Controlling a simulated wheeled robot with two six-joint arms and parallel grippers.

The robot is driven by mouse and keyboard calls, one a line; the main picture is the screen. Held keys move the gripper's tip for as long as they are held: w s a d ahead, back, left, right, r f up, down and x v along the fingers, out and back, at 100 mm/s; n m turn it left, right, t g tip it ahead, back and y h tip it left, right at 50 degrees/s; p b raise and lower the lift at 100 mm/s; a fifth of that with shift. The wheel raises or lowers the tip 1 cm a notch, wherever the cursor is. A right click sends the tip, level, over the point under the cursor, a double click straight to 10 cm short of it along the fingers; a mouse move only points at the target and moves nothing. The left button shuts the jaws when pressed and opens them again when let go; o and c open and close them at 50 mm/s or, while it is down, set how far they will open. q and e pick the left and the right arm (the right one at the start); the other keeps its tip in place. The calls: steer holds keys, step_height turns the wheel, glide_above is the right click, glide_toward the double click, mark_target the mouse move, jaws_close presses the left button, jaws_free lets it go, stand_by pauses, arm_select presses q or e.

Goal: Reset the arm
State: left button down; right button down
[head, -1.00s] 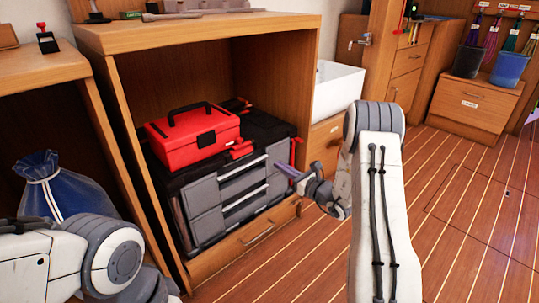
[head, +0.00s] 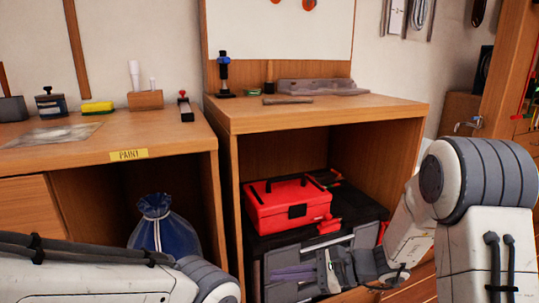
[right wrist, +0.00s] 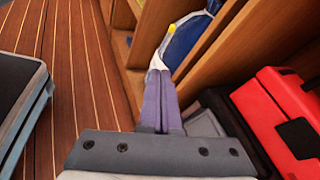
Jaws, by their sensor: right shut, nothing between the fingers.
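My right gripper (head: 273,274) is in front of the grey drawer case (head: 370,239) at the lower middle of the head view. Its purple fingers point left and lie together, with nothing between them. They also lie together in the right wrist view (right wrist: 158,72). I cannot tell whether they touch the case. My right arm comes in from the right edge. My left arm crosses the lower left corner, and its gripper is out of view.
A red toolbox (head: 288,204) sits on the drawer case inside the open wooden cabinet (head: 320,115). A blue bag (head: 165,230) stands under the workbench (head: 60,155). Bottles and small tools stand on the bench tops. Striped wooden floor (right wrist: 85,60) shows in the right wrist view.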

steer(key=s+a+r+n+g+h+p, duration=0.1)
steer(key=s+a+r+n+g+h, duration=0.1)
steer(key=s+a+n+g, duration=0.3)
steer(key=s+r+n+g+h+p, duration=0.1)
steer(key=s+n+h, duration=0.15)
steer(key=s, duration=0.55)
steer(key=s+d+r+n+h+p, duration=0.25)
steer(key=s+n+h, duration=0.35)
steer(key=s+n, duration=0.4)
steer(key=d+r+n+t+h+p, duration=0.1)
steer(key=d+r+n+p, duration=0.1)
steer(key=r+p, duration=1.8)
steer(key=d+r+n+t+h+p, duration=0.1)
steer(key=r+n+p, duration=0.3)
steer(key=r+p, duration=1.5)
steer(key=shift+s+d+r+t+h+p, duration=0.3)
steer(key=shift+d+r+t+h+p, duration=0.1)
steer(key=shift+d+t, duration=0.2)
steer(key=c, duration=1.5)
jaws_free()
steer(key=shift+c, duration=0.2)
